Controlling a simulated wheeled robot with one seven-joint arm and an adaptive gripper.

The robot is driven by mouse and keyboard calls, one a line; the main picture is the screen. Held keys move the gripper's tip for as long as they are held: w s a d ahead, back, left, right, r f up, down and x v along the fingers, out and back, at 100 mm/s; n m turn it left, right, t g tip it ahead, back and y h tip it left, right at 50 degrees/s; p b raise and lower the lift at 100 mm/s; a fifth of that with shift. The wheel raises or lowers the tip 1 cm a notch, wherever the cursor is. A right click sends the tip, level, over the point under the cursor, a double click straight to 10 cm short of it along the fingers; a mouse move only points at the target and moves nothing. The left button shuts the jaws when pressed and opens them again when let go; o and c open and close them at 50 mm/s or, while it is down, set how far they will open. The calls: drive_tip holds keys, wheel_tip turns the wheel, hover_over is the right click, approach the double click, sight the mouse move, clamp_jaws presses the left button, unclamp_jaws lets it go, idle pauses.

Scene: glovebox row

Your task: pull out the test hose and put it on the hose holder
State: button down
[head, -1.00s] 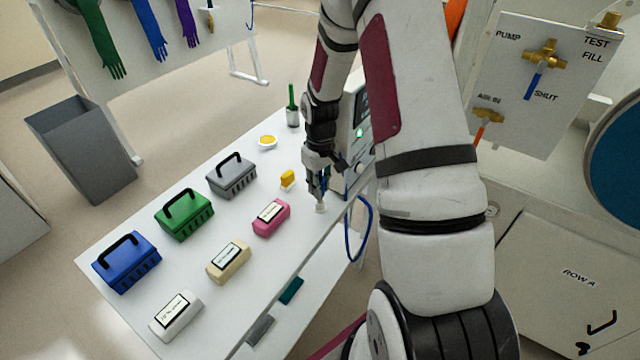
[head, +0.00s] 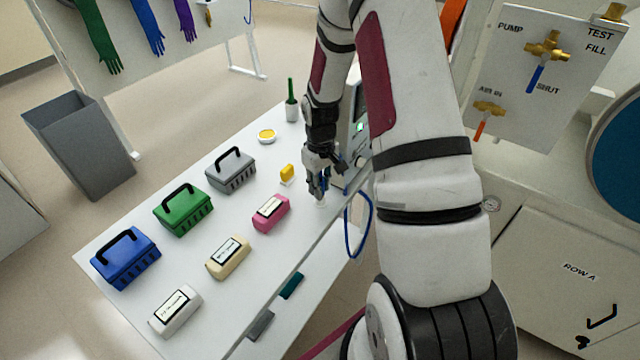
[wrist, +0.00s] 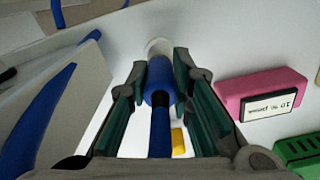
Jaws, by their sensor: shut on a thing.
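My gripper (head: 319,192) is low over the table near its right edge. In the wrist view its fingers (wrist: 160,85) are shut around the blue end piece of the test hose (wrist: 159,82), with the darker hose running back toward the wrist. A small white round piece (wrist: 158,46), which looks like the hose holder, is just beyond the blue end. In the head view a pale bit of it (head: 322,203) shows under the fingertips. I cannot tell whether the hose end is seated in it. A blue hose loop (head: 370,225) hangs past the table edge.
A pink block (head: 270,212) and a yellow piece (head: 287,173) stand close left of my gripper. Blue (head: 126,258), green (head: 184,210) and grey (head: 231,170) carriers line the table's left side. A screened device (head: 356,130) stands close behind my gripper. A valve panel (head: 540,75) is at right.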

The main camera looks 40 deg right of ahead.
drive_tip(key=shift+f, duration=0.15)
drive_tip(key=c, duration=1.3)
unclamp_jaws()
drive_tip(key=shift+c, duration=0.2)
wheel_tip(320, 180, up, 12)
